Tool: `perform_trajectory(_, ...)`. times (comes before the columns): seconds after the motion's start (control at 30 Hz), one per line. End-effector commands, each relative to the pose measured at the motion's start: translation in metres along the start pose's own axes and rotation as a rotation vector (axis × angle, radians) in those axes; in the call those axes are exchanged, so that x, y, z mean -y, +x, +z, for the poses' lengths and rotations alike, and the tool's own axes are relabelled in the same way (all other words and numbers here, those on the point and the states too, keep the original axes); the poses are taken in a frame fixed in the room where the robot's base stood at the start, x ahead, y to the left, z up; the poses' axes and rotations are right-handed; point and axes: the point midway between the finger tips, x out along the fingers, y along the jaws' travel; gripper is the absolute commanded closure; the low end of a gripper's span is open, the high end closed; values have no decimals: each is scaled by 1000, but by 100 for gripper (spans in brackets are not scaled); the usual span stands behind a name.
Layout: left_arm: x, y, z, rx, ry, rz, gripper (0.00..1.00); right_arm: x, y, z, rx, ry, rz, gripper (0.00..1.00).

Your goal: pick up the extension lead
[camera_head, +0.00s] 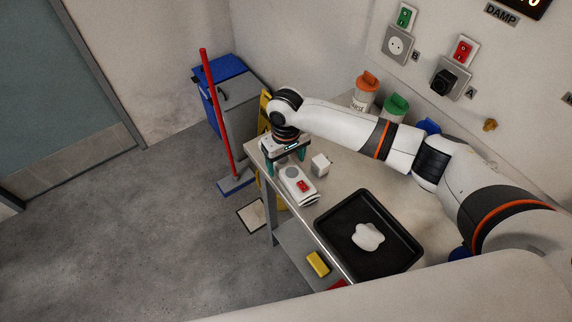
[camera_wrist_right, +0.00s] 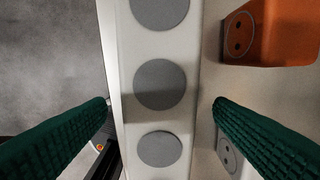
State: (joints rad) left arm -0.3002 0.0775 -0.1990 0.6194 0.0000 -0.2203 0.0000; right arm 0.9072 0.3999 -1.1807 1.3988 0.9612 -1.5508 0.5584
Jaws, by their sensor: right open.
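The extension lead (camera_head: 295,183) appears to be the white strip with a red switch near the left end of the table. In the right wrist view a white bar with round grey sockets (camera_wrist_right: 162,84) runs up the middle of the picture. My right gripper (camera_head: 286,166) points down over the far end of the strip, which it partly hides. Any contact below the fingertips cannot be told. My left gripper is not in view.
A small white block (camera_head: 320,165) stands close right of the strip. A black tray (camera_head: 333,225) with a white lump (camera_head: 368,236) lies nearer. An orange block (camera_wrist_right: 270,32) shows right of the bar. Capped jars (camera_head: 364,94) stand by the wall.

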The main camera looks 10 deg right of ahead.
Motion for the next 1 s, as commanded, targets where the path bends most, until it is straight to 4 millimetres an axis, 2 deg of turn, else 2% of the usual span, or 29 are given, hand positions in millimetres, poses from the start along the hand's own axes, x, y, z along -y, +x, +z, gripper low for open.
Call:
perform_trajectory(0.23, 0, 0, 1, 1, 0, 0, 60, 0, 3, 0, 0, 0, 0, 24)
perform_trajectory(0.5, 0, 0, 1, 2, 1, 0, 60, 0, 2, 0, 1, 0, 0, 68)
perform_trajectory(0.6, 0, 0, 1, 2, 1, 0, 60, 0, 1, 1, 2, 0, 0, 81)
perform_trajectory(0.87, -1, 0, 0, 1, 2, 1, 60, 0, -2, 1, 4, 0, 1, 81)
perform_trajectory(1.0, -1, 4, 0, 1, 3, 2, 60, 0, -21, 2, 7, 0, 1, 81)
